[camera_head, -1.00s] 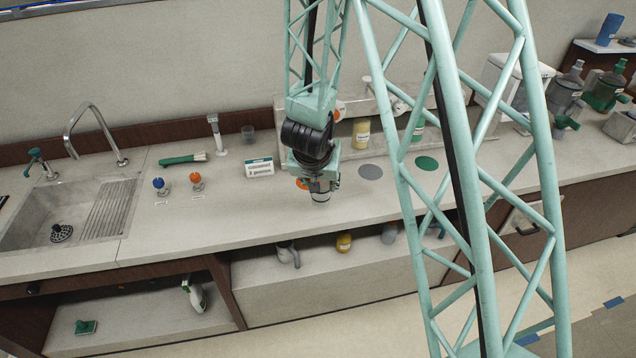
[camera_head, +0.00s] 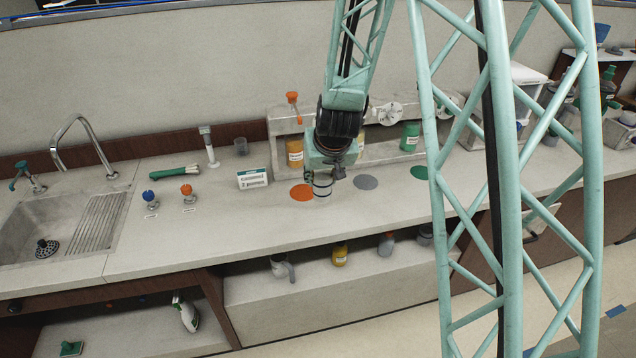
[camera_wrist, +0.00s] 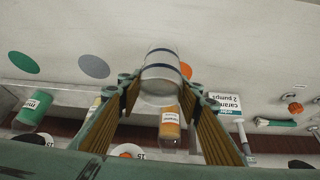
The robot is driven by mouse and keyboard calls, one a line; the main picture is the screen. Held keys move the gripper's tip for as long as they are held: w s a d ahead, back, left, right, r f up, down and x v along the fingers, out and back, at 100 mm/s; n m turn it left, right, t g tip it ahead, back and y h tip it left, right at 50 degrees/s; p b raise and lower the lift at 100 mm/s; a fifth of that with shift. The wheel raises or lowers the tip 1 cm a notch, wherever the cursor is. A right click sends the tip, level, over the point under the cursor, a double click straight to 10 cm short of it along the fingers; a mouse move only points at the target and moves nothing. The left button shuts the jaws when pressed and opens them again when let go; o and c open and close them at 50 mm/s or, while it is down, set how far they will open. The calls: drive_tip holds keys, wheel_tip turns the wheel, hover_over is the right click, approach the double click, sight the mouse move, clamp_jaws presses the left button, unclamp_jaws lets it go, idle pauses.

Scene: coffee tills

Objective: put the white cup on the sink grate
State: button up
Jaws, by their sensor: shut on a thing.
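The white cup (camera_wrist: 162,72) has dark bands and sits between my gripper's two fingers (camera_wrist: 160,98) in the wrist view. My gripper (camera_head: 322,178) is shut on it. In the head view the cup (camera_head: 322,187) hangs below my gripper, over the counter just right of the orange disc (camera_head: 302,193). I cannot tell its exact height above the counter. The sink grate (camera_head: 97,222) is the ridged drainboard at the right side of the sink (camera_head: 35,222), far to the left of my gripper. Nothing stands on it.
A small sign (camera_head: 252,178), blue-topped (camera_head: 150,198) and orange-topped (camera_head: 187,193) knobs, a green-handled brush (camera_head: 175,172) and a curved faucet (camera_head: 75,128) lie towards the sink. Syrup bottles stand in a rack behind my gripper. The front counter strip is clear.

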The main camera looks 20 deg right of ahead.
drive_tip(key=shift+n+y, duration=0.4)
drive_tip(key=shift+n, duration=0.3)
drive_tip(key=shift+s+d+r+b, duration=0.15)
drive_tip(key=shift+d+b, duration=0.2)
drive_tip(key=shift+d, duration=0.65)
drive_tip(key=shift+s+d+r+b, duration=0.1)
drive_tip(key=shift+d+b, duration=0.25)
drive_tip(key=shift+d, duration=0.65)
drive_tip(key=shift+d, duration=0.1)
drive_tip(key=shift+a, duration=0.2)
